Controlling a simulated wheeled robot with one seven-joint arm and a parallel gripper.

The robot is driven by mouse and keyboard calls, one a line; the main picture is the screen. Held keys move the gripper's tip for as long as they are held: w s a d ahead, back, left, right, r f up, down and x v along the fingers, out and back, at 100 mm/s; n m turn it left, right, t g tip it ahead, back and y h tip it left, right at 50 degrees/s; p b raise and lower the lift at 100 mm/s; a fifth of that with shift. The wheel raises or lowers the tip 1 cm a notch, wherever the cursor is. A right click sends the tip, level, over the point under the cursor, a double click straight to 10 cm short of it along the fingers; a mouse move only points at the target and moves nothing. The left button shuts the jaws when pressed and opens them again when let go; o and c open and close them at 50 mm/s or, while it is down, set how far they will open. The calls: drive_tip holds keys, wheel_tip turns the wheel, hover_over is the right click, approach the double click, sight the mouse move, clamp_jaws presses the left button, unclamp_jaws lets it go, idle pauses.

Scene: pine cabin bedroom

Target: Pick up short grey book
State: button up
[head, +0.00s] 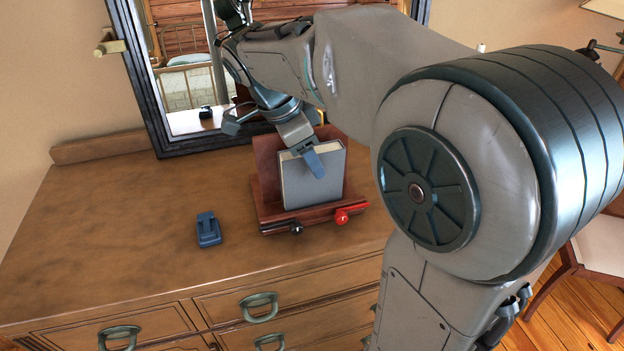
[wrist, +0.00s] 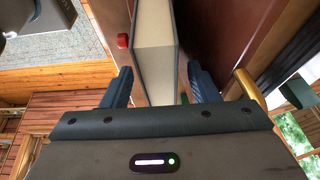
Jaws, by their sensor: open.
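The short grey book (head: 312,181) stands upright in a reddish-brown wooden book stand (head: 268,212) on the dresser. In the head view my gripper (head: 300,158) is at the top edge of the book, with one finger in front of its grey cover. In the wrist view the pale page edges of the book (wrist: 155,50) lie between the two blue fingers of my gripper (wrist: 160,88). The fingers are open, with a gap showing on each side of the book. The far finger is partly hidden in the head view.
The wooden dresser top (head: 120,210) is mostly clear at left. A small blue object (head: 208,229) lies on it left of the stand. A red item (head: 350,213) and a black item (head: 296,228) are at the stand's front edge. A dark-framed mirror (head: 150,75) stands close behind.

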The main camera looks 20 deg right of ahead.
clamp_jaws()
drive_tip(key=shift+r, duration=0.2)
